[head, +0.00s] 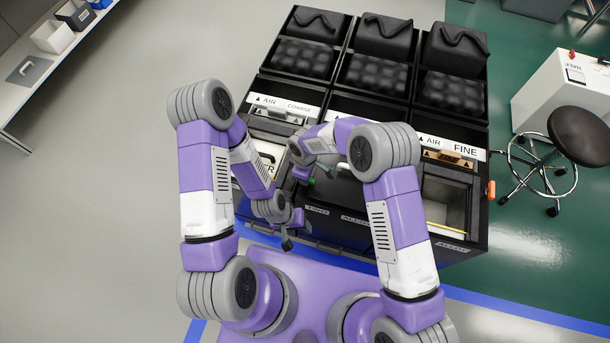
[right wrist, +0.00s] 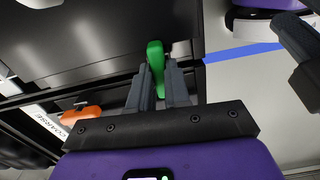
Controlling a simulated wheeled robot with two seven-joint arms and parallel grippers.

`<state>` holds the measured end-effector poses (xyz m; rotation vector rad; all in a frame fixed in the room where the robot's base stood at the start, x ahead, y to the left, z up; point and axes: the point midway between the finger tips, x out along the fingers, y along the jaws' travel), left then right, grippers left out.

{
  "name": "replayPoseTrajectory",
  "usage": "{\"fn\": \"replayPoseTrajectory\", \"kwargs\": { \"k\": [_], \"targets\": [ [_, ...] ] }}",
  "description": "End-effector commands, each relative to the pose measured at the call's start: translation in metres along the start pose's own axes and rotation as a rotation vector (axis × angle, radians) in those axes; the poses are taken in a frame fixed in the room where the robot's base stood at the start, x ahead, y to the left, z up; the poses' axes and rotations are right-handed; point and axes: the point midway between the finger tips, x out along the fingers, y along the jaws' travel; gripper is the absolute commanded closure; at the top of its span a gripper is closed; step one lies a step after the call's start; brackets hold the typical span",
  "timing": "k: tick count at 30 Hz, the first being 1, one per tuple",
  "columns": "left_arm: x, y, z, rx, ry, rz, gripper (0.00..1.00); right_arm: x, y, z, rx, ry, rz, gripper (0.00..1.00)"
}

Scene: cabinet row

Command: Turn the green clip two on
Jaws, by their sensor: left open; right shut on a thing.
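The green clip (right wrist: 155,58) is at the edge of a dark cabinet panel in the right wrist view. The two fingers of my right gripper (right wrist: 165,72) are closed around its lower part. In the head view only a small green spot of the clip (head: 311,181) shows, beside my right gripper (head: 304,175); the rest is hidden. My left gripper (head: 287,243) is open and empty, low in front of the cabinet row's front edge, apart from the clip. A "TWO" label (head: 317,211) is on the front edge.
An orange clip (right wrist: 80,117) is near the "COARSE" label (right wrist: 50,126); another orange piece (head: 491,190) is at the row's right end. The right bay (head: 447,191) is open on top. A black stool (head: 580,136) stands right. The floor at left is clear.

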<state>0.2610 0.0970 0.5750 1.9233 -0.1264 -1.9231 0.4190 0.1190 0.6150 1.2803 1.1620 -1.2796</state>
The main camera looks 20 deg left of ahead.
Motion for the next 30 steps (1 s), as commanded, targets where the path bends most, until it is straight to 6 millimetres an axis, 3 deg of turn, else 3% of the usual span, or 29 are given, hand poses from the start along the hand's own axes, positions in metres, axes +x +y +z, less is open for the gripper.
{"fn": "replayPoseTrajectory", "kwargs": {
  "k": [21, 22, 24, 27, 30],
  "targets": [
    [0.0004, -0.0001, 0.0, 0.0, 0.0, 0.0, 0.52, 0.0003, -0.0002, 0.0002, -0.082, -0.001, 0.0, 1.0],
    [0.0004, -0.0001, 0.0, 0.0, 0.0, 0.0, 0.52, 0.0003, -0.0002, 0.0001, -0.082, -0.001, 0.0, 0.81],
    [0.0004, -0.0002, 0.0, 0.0, 0.0, 0.0, 0.52, 0.0003, -0.0002, 0.0001, -0.081, -0.001, 0.0, 0.71],
    [0.0004, -0.0002, 0.0, 0.0, 0.0, 0.0, 0.52, 0.0003, -0.0002, 0.0001, -0.08, 0.0, 0.0, 0.57],
    [0.0003, -0.0001, 0.0, 0.0, 0.0, 0.0, 0.52, 0.0002, -0.0001, 0.0001, -0.079, 0.0, 0.0, 0.57]
  ]
}}
